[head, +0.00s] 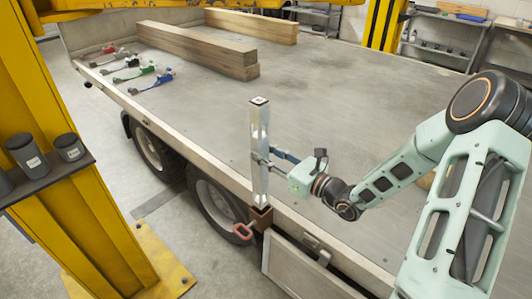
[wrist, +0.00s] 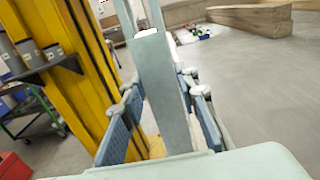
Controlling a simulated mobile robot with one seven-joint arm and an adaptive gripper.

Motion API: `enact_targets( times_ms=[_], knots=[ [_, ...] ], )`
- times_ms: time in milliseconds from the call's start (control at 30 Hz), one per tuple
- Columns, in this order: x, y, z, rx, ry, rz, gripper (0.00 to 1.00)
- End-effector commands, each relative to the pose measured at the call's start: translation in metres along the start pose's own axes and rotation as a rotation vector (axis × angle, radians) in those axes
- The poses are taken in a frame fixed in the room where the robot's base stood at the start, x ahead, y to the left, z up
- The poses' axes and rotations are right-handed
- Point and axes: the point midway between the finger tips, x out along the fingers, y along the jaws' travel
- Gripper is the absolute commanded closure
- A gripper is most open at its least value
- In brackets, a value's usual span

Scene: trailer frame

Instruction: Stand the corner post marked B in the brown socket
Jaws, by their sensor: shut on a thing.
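The corner post (head: 259,130) is a grey metal bar, upright at the trailer's near edge. A small label shows on its top end, but I cannot read its letter. My gripper (head: 268,160) is shut on the post at about mid-height, coming from the right. In the wrist view the post (wrist: 160,85) stands between my two blue-grey finger pads. The brown socket (head: 261,217) is on the trailer's side rail, directly below the post. The post's lower end meets the socket's top in the picture; I cannot tell whether it is inside.
The trailer bed (head: 330,110) is mostly clear. Timber beams (head: 200,50) lie at its back, and straps with coloured handles (head: 130,65) lie at the left edge. A red handle (head: 243,231) hangs by the socket. A yellow lift column (head: 75,160) stands at left.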

Motion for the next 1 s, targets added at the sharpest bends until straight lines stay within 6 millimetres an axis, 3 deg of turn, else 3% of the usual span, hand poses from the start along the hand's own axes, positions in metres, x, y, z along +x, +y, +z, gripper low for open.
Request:
enact_targets(
  times_ms=[1000],
  knots=[
    [0.0,0.0,-0.07,0.0,-0.003,0.001,1.0]
  ],
)
